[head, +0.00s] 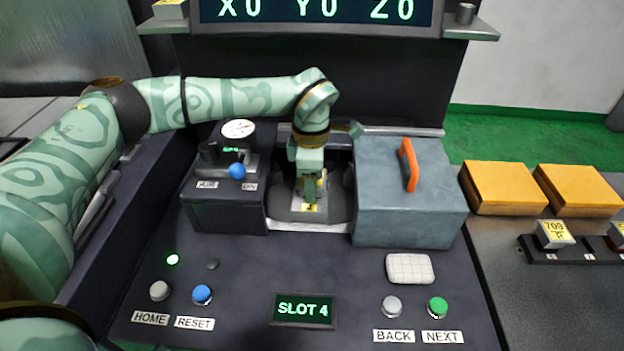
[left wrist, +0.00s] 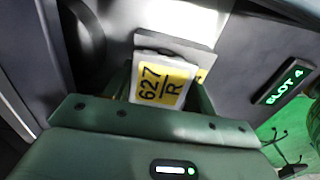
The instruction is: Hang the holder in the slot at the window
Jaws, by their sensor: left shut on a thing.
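The holder is a small grey block with a yellow label reading 627 R. In the left wrist view the holder (left wrist: 163,82) sits between the fingers of my left gripper (left wrist: 165,100), which is shut on it. In the head view my left gripper (head: 309,188) points down into the window (head: 338,209), a recess between the dark gauge box and the grey box. Only a bit of the holder's yellow label (head: 311,207) shows there. The slot itself is hidden, so I cannot tell whether the holder touches it. A display (head: 303,309) reads SLOT 4.
A grey box with an orange handle (head: 410,195) stands right of the window. A gauge box with a blue knob (head: 237,170) stands left. The front panel has HOME, RESET, BACK and NEXT buttons. At right are yellow blocks (head: 505,187) and a rack with a 709 holder (head: 554,233).

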